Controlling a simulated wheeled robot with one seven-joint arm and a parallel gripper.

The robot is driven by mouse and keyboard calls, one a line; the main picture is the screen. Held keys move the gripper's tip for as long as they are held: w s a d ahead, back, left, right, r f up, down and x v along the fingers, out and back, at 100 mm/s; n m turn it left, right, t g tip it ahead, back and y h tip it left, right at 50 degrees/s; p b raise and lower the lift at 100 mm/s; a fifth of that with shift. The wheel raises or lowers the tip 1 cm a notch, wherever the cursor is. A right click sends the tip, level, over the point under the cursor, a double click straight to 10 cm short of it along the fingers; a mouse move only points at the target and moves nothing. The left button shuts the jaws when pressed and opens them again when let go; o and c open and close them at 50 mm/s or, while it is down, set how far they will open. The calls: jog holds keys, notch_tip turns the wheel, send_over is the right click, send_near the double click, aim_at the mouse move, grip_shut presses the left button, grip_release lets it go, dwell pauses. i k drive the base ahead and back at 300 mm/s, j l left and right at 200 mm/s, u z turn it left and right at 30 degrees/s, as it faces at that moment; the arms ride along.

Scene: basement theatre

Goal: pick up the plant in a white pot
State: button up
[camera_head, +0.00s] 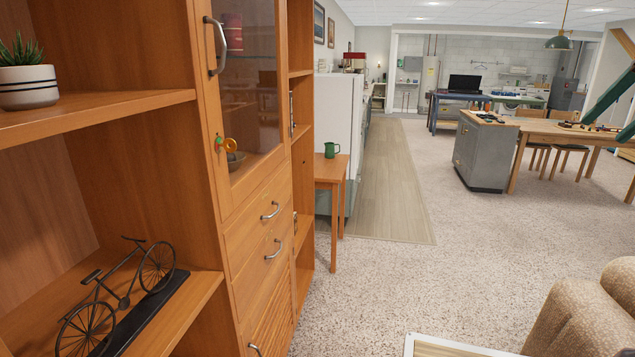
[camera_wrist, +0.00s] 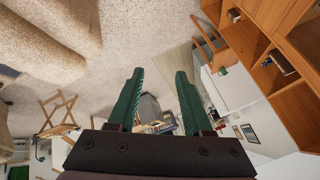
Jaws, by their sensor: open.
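The plant in a white pot (camera_head: 28,85) stands upright on the upper shelf of a wooden cabinet, at the far left of the head view. It has spiky green leaves, and the pot has dark stripes; the left edge of the picture cuts it off. I cannot make it out in the wrist view. My gripper (camera_wrist: 160,76) shows its two green fingers spread apart in the wrist view, with nothing between them. Green bars at the right edge of the head view look like its fingers, far to the right of the plant.
A model bicycle (camera_head: 118,291) stands on the shelf below. A glass-door cabinet (camera_head: 246,100) with handles adjoins the shelves. A small table (camera_head: 329,172) holds a green mug (camera_head: 331,149). A tan armchair (camera_head: 590,312) fills the lower right. Carpet (camera_head: 400,285) between is clear.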

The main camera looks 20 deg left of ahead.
aim_at(25, 85)
jog(key=k+u, duration=0.25)
jog(key=u, duration=0.15)
jog(key=k+j+u, duration=0.15)
jog(key=u, duration=0.2)
jog(key=k+j+u, duration=0.2)
jog(key=u, duration=0.2)
jog(key=i+j+u, duration=0.1)
jog(key=i+u, duration=0.25)
